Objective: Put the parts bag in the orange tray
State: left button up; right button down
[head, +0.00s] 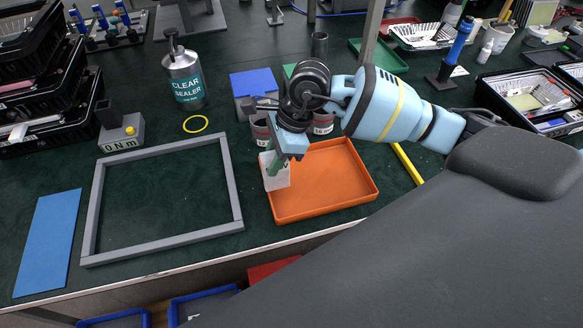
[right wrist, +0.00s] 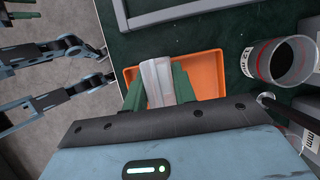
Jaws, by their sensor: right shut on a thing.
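The orange tray (head: 335,175) lies on the dark green bench top, right of the grey frame. My right gripper (head: 278,163) is shut on the white parts bag (head: 274,180), which hangs from its green fingers at the tray's left end. In the right wrist view the pale bag (right wrist: 157,82) sits between the green fingers, with the orange tray (right wrist: 208,72) showing behind it. Whether the bag touches the tray, I cannot tell. My left gripper is not seen in the head view.
A grey rectangular frame (head: 236,190) lies just left of the tray. Cups (head: 261,130) stand close behind the tray, and one cup (right wrist: 280,62) shows in the right wrist view. A yellow bar (head: 407,164) lies at its right. The bench's front edge is close.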

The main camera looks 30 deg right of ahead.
jog(key=shift+s+d+f+p, duration=0.15)
jog(key=shift+s+d+f, duration=0.25)
jog(key=shift+f, duration=0.25)
jog(key=shift+s+d+f+p, duration=0.1)
jog(key=shift+s+d+f, duration=0.25)
jog(key=shift+f, duration=0.25)
jog(key=shift+s+d+f+p, duration=0.15)
jog(key=shift+s+d+f, duration=0.25)
jog(key=shift+f, duration=0.25)
jog(key=shift+f, duration=0.2)
jog(key=c, duration=1.1)
grip_release()
jog(key=shift+r, duration=0.2)
jog(key=v, duration=1.2)
